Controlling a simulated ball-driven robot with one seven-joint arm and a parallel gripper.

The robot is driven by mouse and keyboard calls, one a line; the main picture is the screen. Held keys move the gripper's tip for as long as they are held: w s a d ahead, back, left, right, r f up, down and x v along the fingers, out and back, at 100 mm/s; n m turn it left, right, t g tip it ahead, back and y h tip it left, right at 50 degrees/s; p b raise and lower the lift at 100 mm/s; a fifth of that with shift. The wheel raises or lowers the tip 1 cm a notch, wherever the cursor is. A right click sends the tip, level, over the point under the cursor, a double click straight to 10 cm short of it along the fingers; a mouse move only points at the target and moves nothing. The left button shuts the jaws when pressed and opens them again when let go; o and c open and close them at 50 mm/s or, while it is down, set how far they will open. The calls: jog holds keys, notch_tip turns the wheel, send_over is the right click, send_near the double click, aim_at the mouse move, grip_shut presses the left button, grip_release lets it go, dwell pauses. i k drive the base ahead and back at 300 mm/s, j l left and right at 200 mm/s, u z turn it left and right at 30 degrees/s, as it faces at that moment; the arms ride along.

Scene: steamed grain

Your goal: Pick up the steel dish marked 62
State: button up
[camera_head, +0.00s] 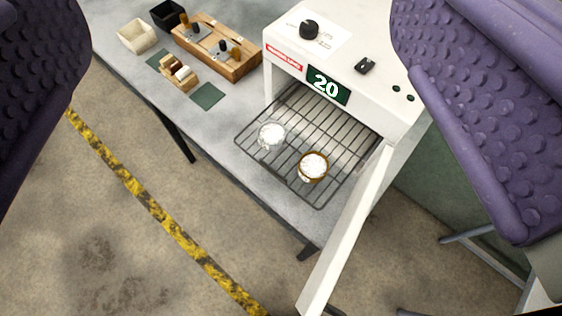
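Two small round dishes with white contents stand on a wire rack (323,206) pulled out of a white oven. The left dish (270,145) looks pale, clear or silvery. The right dish (314,181) has a brown wall and rim. No number 62 can be read on either, and I cannot tell for sure which is steel. My gripper (240,130) is open, with its purple textured fingers at the left and right picture edges. It is empty, and the dishes show between the fingers, apart from them.
The white oven (385,108) shows 20, and its open door (345,235) stands right of the rack. A wooden stand (245,66), a small wooden holder (180,74), a cream bin (137,37) and a black bin (166,14) occupy the table's (225,128) far left. Floor lies in front.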

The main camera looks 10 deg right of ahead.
aim_at(272, 135)
jog(key=k+j+z, duration=0.35)
jog(key=j, duration=0.35)
jog(key=k+j+z, duration=0.3)
jog(key=j, duration=0.35)
jog(key=k+j+z, duration=0.35)
jog(key=k+j, duration=0.2)
